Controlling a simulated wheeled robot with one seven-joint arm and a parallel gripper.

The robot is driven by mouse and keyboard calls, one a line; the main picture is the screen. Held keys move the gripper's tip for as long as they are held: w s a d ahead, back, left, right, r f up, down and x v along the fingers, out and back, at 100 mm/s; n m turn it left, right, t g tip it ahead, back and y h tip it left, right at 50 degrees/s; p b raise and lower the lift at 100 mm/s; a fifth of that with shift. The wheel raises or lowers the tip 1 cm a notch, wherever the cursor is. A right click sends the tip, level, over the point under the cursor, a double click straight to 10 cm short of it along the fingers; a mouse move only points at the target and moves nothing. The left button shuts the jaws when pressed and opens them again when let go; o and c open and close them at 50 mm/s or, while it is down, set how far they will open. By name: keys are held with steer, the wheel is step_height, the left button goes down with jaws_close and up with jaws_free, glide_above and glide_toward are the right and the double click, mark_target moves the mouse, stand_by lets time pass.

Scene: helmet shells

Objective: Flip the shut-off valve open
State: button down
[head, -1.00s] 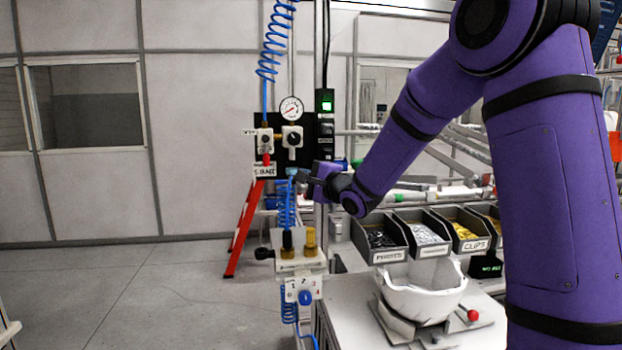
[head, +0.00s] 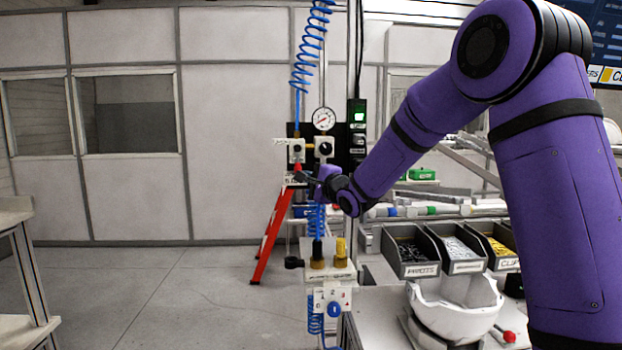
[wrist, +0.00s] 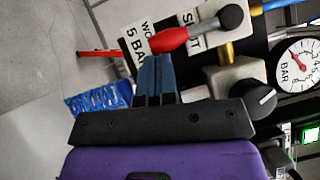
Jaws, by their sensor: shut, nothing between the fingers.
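The shut-off valve (head: 296,150) is on the dark panel, left of a round gauge. Its red lever (wrist: 173,40) lies across the top of the wrist view, running from a dark round pivot (wrist: 232,18) toward a "5 BAR" label. My gripper (wrist: 156,72) has its two blue fingers together and empty. Their tips end right at the lever's near side; I cannot tell whether they touch. In the head view my gripper (head: 301,178) is at the lever's lower end and partly hides it.
The pressure gauge (wrist: 299,66) and a black regulator knob (wrist: 262,99) are close to the right of the fingers. A coiled blue hose (head: 310,45) hangs above the valve. A red ladder (head: 272,237) stands behind. The bench holds bins and a white helmet shell (head: 455,308).

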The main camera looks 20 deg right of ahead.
steer(key=shift+w+a+f+m+t, duration=0.15)
steer(key=shift+a+m+t, duration=0.25)
steer(key=shift+m, duration=0.2)
steer(key=w+a+r+m+t+h, duration=0.1)
steer(key=a+r+m+t+h, duration=0.1)
steer(key=m, duration=0.8)
steer(key=a+r+m+t+h, duration=0.3)
steer(key=a+m+h, duration=0.4)
steer(key=m+h, duration=0.2)
steer(key=shift+w+a+m+t+h, duration=0.3)
steer(key=shift+w+m+t, duration=0.1)
steer(key=shift+m, duration=0.7)
steer(key=shift+r, duration=0.15)
